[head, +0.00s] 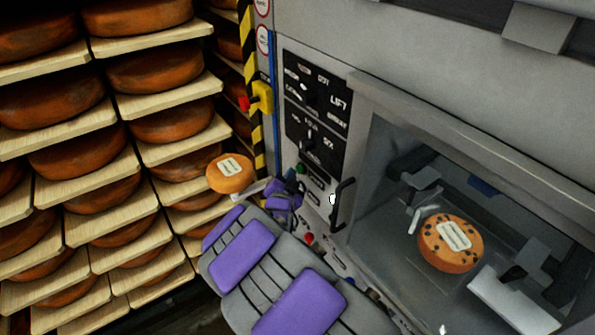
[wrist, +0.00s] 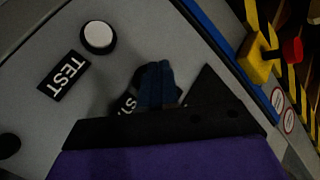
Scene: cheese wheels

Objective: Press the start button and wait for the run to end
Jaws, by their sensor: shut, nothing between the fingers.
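My gripper (head: 292,187) is shut and empty, close in front of the machine's control panel. In the wrist view its dark blue fingertips (wrist: 155,84) are together over a black label (wrist: 127,101) of which only letters like "ST" show. Any button by that label is hidden behind the fingers, and I cannot tell whether they touch it. A green button (head: 300,168) shows just above the gripper in the head view. A white round button (wrist: 98,37) sits beside a TEST label (wrist: 63,76). A spotted cheese wheel (head: 450,243) with a white label is inside the machine window.
A yellow box with a red button (head: 262,98) is on the striped post left of the panel. A black handle (head: 342,204) stands out right of the gripper. Shelves of cheese wheels (head: 165,121) fill the left. A labelled orange wheel (head: 230,173) is near my arm.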

